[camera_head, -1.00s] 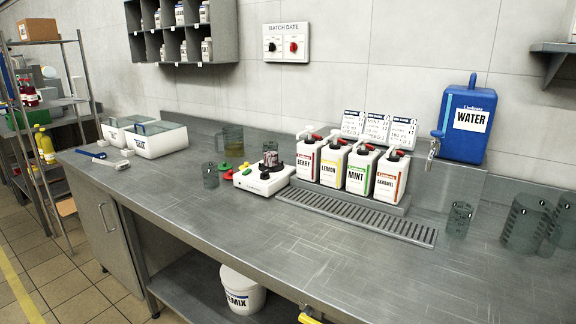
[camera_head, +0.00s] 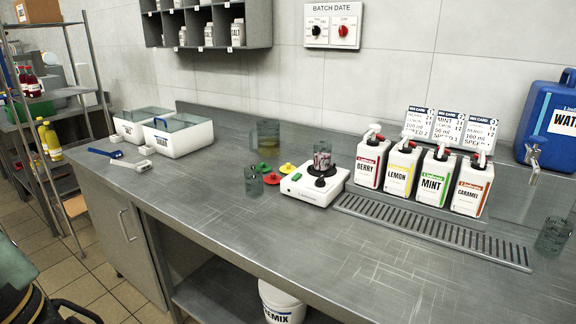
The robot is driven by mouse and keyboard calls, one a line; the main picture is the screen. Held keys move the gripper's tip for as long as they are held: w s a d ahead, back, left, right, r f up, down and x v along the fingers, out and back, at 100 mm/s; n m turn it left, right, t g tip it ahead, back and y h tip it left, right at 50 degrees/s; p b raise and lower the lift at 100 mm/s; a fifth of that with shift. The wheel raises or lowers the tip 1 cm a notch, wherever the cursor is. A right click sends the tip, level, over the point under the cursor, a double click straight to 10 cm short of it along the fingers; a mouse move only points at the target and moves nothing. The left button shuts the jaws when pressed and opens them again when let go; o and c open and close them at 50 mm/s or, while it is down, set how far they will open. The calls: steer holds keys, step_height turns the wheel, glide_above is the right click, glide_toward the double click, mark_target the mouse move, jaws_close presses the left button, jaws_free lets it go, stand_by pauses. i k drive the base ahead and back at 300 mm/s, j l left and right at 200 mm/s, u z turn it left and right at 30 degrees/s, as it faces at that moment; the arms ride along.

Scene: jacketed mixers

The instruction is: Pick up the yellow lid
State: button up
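The yellow lid (camera_head: 287,168) is a small round lid with a knob, lying on the steel counter. It is just behind the left side of the white mixer base (camera_head: 311,184). A green lid (camera_head: 264,168) lies left of it, and a red lid (camera_head: 271,178) lies in front and to the left. My gripper is not in view, so whether it is open or shut does not show. Nothing covers the yellow lid.
Clear beakers (camera_head: 254,181) and a larger jug (camera_head: 266,135) stand near the lids. Labelled syrup bottles (camera_head: 402,168) stand to the right behind a drip grate (camera_head: 430,228). White tubs (camera_head: 178,137) stand left. The counter's front (camera_head: 330,265) is mostly clear.

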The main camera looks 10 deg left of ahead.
mark_target(288, 168)
steer(key=i+j, duration=0.15)
steer(key=j, duration=0.25)
steer(key=i+j, duration=0.1)
steer(key=j, duration=0.3)
steer(key=i+j, duration=0.15)
steer(key=j, duration=0.25)
steer(key=i+j+z, duration=0.1)
steer(key=j, duration=0.25)
steer(key=i+j, duration=0.15)
steer(key=j, duration=0.3)
steer(key=i+l, duration=0.15)
steer(key=i, duration=0.35)
steer(key=i+l, duration=0.15)
steer(key=i, duration=0.3)
